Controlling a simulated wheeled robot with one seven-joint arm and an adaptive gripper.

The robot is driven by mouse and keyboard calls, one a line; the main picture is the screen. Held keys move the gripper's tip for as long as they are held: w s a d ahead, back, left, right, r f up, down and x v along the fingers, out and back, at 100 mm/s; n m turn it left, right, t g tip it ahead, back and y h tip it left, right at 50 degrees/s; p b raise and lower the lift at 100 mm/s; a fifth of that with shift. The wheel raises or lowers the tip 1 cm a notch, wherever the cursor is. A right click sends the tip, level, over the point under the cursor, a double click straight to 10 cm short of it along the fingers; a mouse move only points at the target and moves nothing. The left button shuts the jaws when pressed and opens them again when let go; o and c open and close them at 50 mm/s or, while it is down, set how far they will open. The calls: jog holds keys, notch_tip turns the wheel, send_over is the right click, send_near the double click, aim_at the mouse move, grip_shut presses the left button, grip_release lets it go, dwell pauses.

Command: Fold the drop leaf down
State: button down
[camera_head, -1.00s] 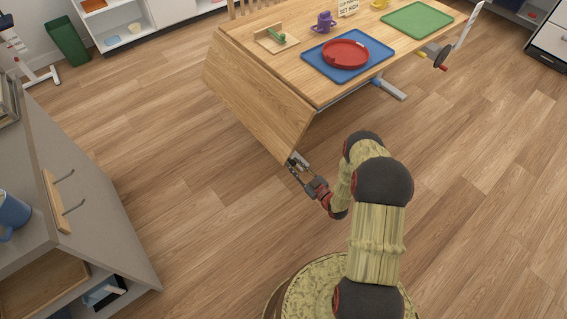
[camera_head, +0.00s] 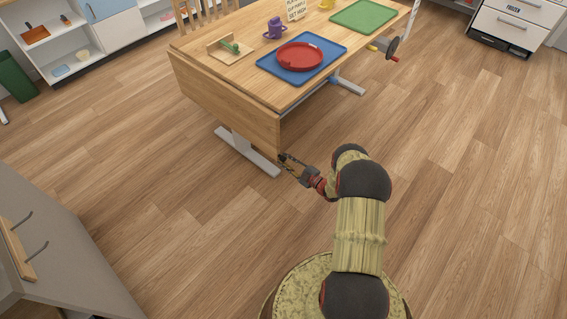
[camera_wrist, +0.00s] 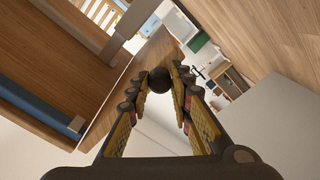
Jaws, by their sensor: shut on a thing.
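The wooden drop leaf (camera_head: 222,108) hangs steeply down, close to vertical, from the near left edge of the table (camera_head: 246,71). My gripper (camera_head: 285,159) is at the leaf's lower right corner. In the wrist view, the fingers of my gripper (camera_wrist: 161,84) are closed around a dark round knob (camera_wrist: 159,79) at the leaf. The leaf also shows there beyond the fingers as a narrow wooden slab (camera_wrist: 156,51). How the knob joins the leaf is hidden by the fingers.
On the table are a blue tray (camera_head: 329,45) with a red plate (camera_head: 299,56), a purple mug (camera_head: 275,28) and a green tray (camera_head: 357,15). A hand crank (camera_head: 391,48) is at its right side. The floor around is clear.

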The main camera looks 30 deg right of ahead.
jog(key=shift+w+d, duration=0.1)
jog(key=shift+d, duration=0.1)
jog(key=c, duration=1.7)
grip_release()
jog(key=shift+o, duration=0.6)
jog(key=v, duration=1.2)
